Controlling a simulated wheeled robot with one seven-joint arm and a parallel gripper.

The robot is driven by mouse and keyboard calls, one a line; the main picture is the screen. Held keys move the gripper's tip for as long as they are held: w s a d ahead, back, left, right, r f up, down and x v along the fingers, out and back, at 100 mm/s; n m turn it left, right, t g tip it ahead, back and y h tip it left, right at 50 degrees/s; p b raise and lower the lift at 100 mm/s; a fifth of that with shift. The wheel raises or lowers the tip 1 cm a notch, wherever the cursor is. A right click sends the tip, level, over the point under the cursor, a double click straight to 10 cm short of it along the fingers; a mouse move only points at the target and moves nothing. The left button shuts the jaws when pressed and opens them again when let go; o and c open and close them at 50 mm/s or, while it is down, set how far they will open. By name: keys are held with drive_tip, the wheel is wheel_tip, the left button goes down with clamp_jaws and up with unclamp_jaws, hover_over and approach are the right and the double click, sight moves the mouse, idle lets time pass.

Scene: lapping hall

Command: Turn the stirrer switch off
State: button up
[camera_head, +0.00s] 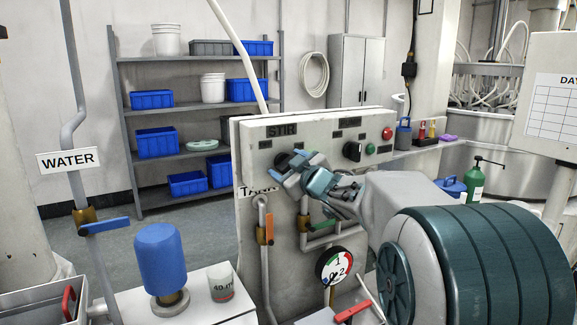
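The grey control panel (325,130) stands in the middle, with a "STIR" label (281,130) at its upper left. Below that label a dark round part, likely the stirrer switch (282,159), shows only partly; my gripper covers the rest. My gripper (287,172) reaches in from the right, its fingertips right at this spot. I cannot tell whether the fingers touch the switch or have closed on it, and the switch's setting is hidden.
To the right on the panel are a black knob (353,151), a red button (387,133) and a green button (370,149). Pipes with an orange valve handle (265,229) and a gauge (336,266) sit below. A blue-capped cylinder (160,260) and a cup (221,283) stand front left.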

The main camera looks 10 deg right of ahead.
drive_tip(key=c, duration=0.7)
drive_tip(key=shift+n, duration=0.3)
drive_tip(key=shift+f+n+b, duration=0.15)
drive_tip(key=shift+n+b, duration=0.65)
drive_tip(key=shift+b, duration=0.1)
drive_tip(key=n+b, duration=0.2)
drive_tip(key=n, duration=0.1)
drive_tip(key=shift+n, duration=0.3)
drive_tip(key=n+b, duration=0.3)
drive_tip(key=n, duration=0.3)
drive_tip(key=o, duration=1)
